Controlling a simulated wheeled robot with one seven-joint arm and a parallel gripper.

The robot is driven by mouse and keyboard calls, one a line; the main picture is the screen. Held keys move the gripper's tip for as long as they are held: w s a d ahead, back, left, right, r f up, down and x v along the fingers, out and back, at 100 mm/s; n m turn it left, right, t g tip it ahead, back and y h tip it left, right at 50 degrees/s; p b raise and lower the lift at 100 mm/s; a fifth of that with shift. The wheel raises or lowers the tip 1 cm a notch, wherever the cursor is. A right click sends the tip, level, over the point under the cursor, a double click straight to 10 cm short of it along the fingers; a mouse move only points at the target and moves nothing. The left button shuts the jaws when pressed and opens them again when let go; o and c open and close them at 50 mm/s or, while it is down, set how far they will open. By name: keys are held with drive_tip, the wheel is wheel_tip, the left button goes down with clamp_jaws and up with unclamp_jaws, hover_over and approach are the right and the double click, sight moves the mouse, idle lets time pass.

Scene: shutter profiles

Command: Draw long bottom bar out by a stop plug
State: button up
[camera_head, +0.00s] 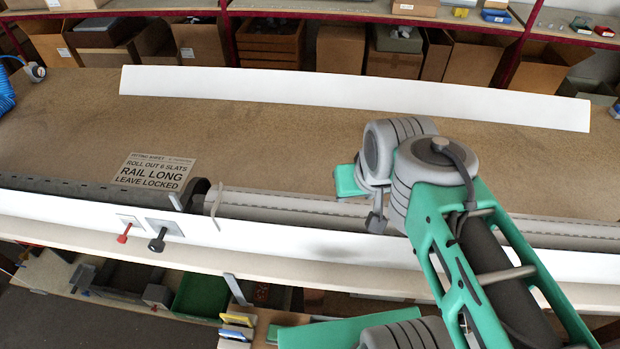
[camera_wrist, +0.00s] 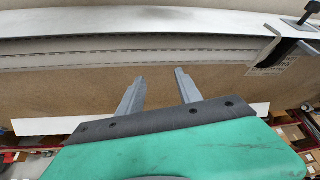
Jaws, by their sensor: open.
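A long white bar (camera_head: 340,90) lies across the back of the bench, apart from everything else; part of it shows in the wrist view (camera_wrist: 45,126). Another long white strip (camera_head: 290,240) runs along the front, with grey slotted slats (camera_head: 290,203) behind it, also in the wrist view (camera_wrist: 130,52). A red knob (camera_head: 123,238) and a dark knob (camera_head: 157,243) sit on the strip's left part; I cannot tell whether either is a stop plug. My gripper (camera_wrist: 159,76) is open and empty above the bench beside the slats. My arm hides part of the slats.
A printed sheet (camera_head: 155,172) lies on the bench behind a dark curved bracket (camera_head: 195,192). A pale hook (camera_head: 215,205) stands right of the bracket. Shelves with cardboard boxes (camera_head: 265,42) stand behind. The bench middle (camera_head: 250,125) is clear.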

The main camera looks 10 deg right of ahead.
drive_tip(key=w+a+r+m+g+y, duration=0.15)
drive_tip(key=w+a, duration=0.25)
drive_tip(key=w, duration=0.4)
drive_tip(key=w+a+f+m+g, duration=0.2)
drive_tip(key=w+f+g, duration=0.3)
drive_tip(key=w+f, duration=0.5)
drive_tip(key=f+b, duration=0.1)
drive_tip(key=f, duration=0.4)
drive_tip(key=f+m+g+b, duration=0.1)
drive_tip(key=f, duration=0.5)
drive_tip(key=d+f+g+b, duration=0.1)
drive_tip(key=f+b, duration=0.1)
drive_tip(key=f, duration=0.4)
drive_tip(key=shift+w+f+g, duration=0.25)
drive_tip(key=shift+w, duration=0.1)
drive_tip(key=shift+r, duration=0.1)
drive_tip(key=shift+y, duration=0.25)
drive_tip(key=shift+c, duration=0.2)
clamp_jaws()
